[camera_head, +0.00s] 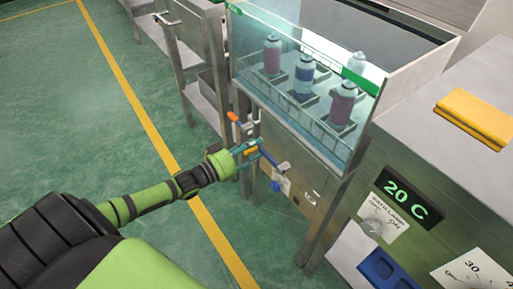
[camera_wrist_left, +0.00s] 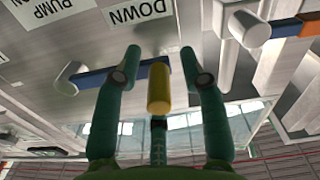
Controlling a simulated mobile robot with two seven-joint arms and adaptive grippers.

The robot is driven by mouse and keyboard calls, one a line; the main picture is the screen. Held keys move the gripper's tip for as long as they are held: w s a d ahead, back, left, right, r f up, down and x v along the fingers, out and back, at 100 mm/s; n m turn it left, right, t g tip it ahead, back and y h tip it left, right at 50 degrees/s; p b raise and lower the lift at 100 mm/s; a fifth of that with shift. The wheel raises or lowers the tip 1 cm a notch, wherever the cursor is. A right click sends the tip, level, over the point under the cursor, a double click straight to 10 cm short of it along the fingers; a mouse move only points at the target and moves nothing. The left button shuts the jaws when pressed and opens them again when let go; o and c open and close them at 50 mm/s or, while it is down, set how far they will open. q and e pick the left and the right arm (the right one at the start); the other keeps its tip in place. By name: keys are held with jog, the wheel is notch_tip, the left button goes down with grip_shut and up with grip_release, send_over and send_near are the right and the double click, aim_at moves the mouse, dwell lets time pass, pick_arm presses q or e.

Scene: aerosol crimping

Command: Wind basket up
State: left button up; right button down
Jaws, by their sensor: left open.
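The basket (camera_head: 327,133) is a wire rack with several cans in it, inside the glass-walled water tank (camera_head: 252,62). On the tank's front panel is a crank with a blue arm (camera_head: 271,160) and a yellow handle (camera_head: 254,156). The wrist view also shows the yellow handle (camera_wrist_left: 159,88) and the blue arm (camera_wrist_left: 95,77). My left gripper (camera_head: 250,153) is open at the crank. In the wrist view its two green fingers (camera_wrist_left: 160,55) stand on either side of the yellow handle, with gaps visible. My right gripper is not in view.
An orange-and-blue lever (camera_head: 236,117) sits on the panel near my gripper. Panel labels include "DOWN" (camera_wrist_left: 139,11). A console with a "20 C" display (camera_head: 407,199) stands at the right. A metal bench (camera_head: 190,45) stands left of the tank. Green floor at the left is clear.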

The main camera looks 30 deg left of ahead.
pick_arm(q)
jog(key=shift+w+d, duration=0.3)
jog(key=shift+w, duration=0.35)
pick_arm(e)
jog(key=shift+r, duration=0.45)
pick_arm(q)
grip_shut()
